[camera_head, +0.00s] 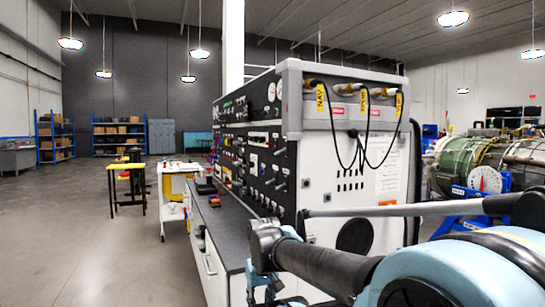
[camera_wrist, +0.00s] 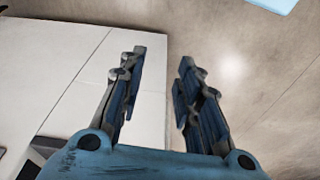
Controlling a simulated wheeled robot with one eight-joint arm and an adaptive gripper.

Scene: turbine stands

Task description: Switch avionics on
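The control bench stands in the middle of the head view, with a black switch panel (camera_head: 262,165) on its left face carrying rows of knobs, switches and gauges. I cannot make out which switch is the avionics one. My gripper (camera_wrist: 157,88) is open and empty in the wrist view, its two fingers apart. It points down over the floor, beside white cabinet surfaces, and nothing lies between its fingers. In the head view my blue and black arm crosses the lower right, in front of the bench's end; the fingertips are not clear there.
A dark worktop (camera_head: 222,225) runs below the panel, above white cabinets. Black cables with yellow tags (camera_head: 320,98) hang on the bench's end face. A green turbine engine (camera_head: 460,160) stands at the right. The left floor is open.

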